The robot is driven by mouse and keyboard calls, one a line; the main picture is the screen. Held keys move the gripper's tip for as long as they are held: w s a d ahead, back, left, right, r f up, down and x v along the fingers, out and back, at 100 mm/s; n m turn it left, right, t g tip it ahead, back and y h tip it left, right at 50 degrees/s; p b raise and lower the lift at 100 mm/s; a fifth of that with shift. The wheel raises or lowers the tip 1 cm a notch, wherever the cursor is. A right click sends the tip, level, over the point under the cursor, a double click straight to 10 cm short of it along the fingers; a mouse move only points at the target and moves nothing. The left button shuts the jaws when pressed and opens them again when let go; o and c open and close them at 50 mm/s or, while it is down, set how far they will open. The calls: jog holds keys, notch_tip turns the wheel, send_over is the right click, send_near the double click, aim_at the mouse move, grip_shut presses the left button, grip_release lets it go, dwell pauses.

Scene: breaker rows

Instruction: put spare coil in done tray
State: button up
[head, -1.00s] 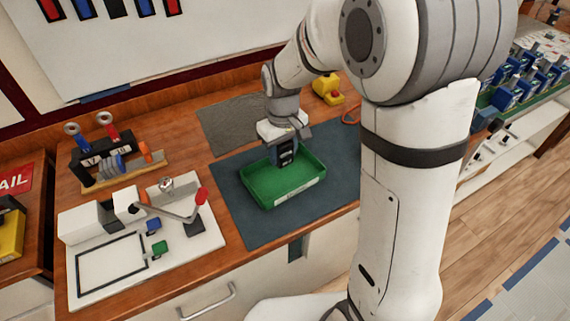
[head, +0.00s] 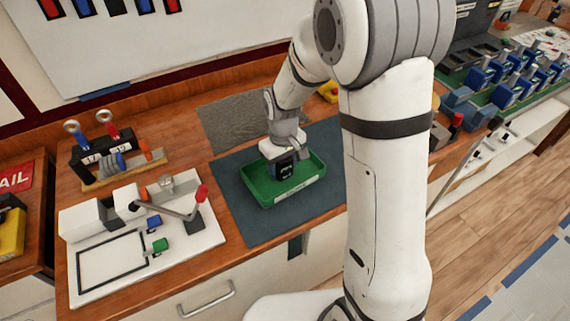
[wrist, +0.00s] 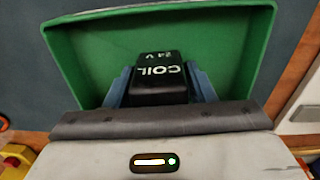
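The spare coil (wrist: 161,78) is a black block marked "COIL 24 V" in the wrist view. My gripper (wrist: 161,95) is shut on it, with a blue-grey finger against each side. In the head view the coil (head: 286,171) is low inside the green tray (head: 262,197), within its walls. My gripper (head: 285,155) points down over the tray. The tray has a pale label on its front wall, too small to read. I cannot tell whether the coil's underside touches the tray floor.
The tray stands on a dark mat (head: 240,215) on the wooden bench. A white fixture board (head: 110,265) with a red-tipped lever is at left, with a numbered rack (head: 105,155) behind it. Rows of blue breakers (head: 505,80) stand at right. A grey mat (head: 230,122) lies clear behind.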

jog(key=shift+o, duration=1.3)
jog(key=shift+r, duration=0.1)
notch_tip(320, 180, up, 12)
jog(key=shift+f, duration=0.1)
jog(key=s+d+r+m+t, duration=0.1)
jog(key=s+d+r+m, duration=0.1)
jog(key=s+d, duration=0.3)
jog(key=s+d+r+m+t, duration=0.2)
jog(key=s+d, duration=0.3)
jog(key=s, duration=0.7)
jog(key=shift+s+d+r+m, duration=0.2)
jog(key=shift+s+r+m, duration=0.15)
jog(key=shift+m, duration=0.55)
